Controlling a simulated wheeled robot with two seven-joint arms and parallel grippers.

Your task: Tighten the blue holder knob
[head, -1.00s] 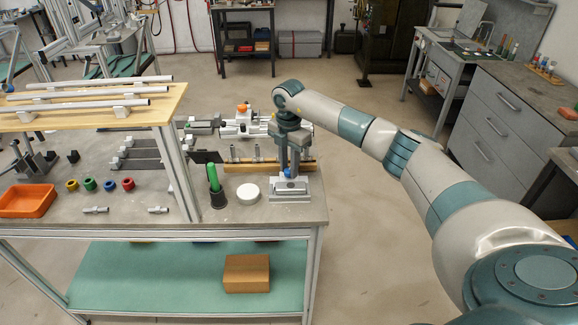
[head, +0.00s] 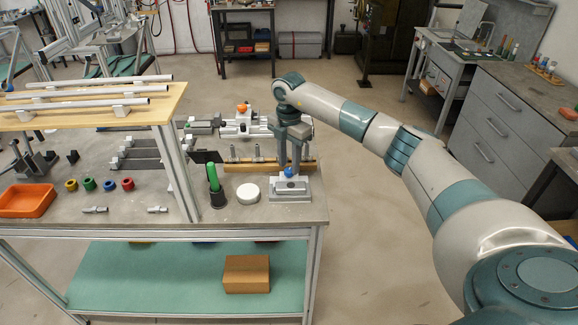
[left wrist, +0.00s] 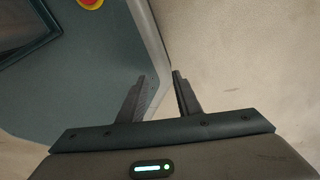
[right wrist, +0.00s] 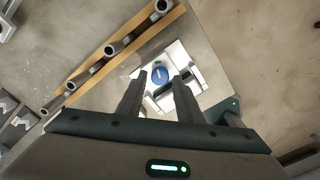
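The blue knob (head: 289,172) sits on top of a light metal holder (head: 290,190) at the right front of the workbench. A pale slot mark shows on the knob (right wrist: 160,75) in the right wrist view. My right gripper (head: 289,165) points down at it. In the right wrist view its fingers (right wrist: 155,80) are apart, with the knob visible in the gap between their tips. I cannot tell whether a finger touches it.
A white round puck (head: 248,193) and a black cup with a green-handled tool (head: 213,180) stand left of the holder. A wooden rail with metal posts (head: 240,166) lies behind it. A raised wooden shelf with tubes (head: 90,105) stands at left. The bench's right edge is close.

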